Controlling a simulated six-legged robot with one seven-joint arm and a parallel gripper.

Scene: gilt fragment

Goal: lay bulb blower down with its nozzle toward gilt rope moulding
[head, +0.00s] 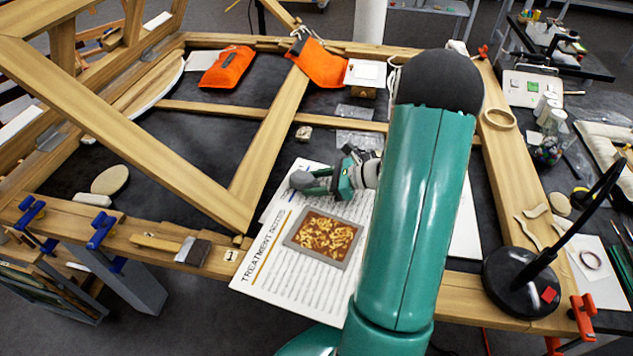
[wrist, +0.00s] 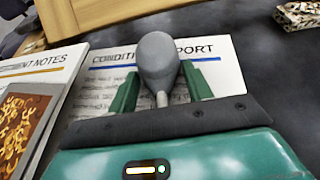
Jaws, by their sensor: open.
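The bulb blower (wrist: 158,58) has a grey rounded bulb and a thin pale nozzle. In the wrist view its bulb points away from my palm and its nozzle points back toward it. In the head view the grey bulb (head: 301,180) shows at the tip of my gripper (head: 318,183), over the papers. My gripper (wrist: 160,82) is open, with one green finger on each side of the blower. I cannot tell whether either finger touches it. A small patterned brown-and-cream piece (head: 303,132) lies on the dark surface beyond; it also shows in the wrist view (wrist: 298,14). I cannot tell whether it is the gilt rope moulding.
Treatment notes (head: 262,268) with a picture of gilt ornament (head: 322,238) lie on the near side. A condition report sheet (wrist: 100,72) is under the gripper. Wooden frame bars (head: 268,150) cross the table. A black lamp (head: 520,272) stands at the right.

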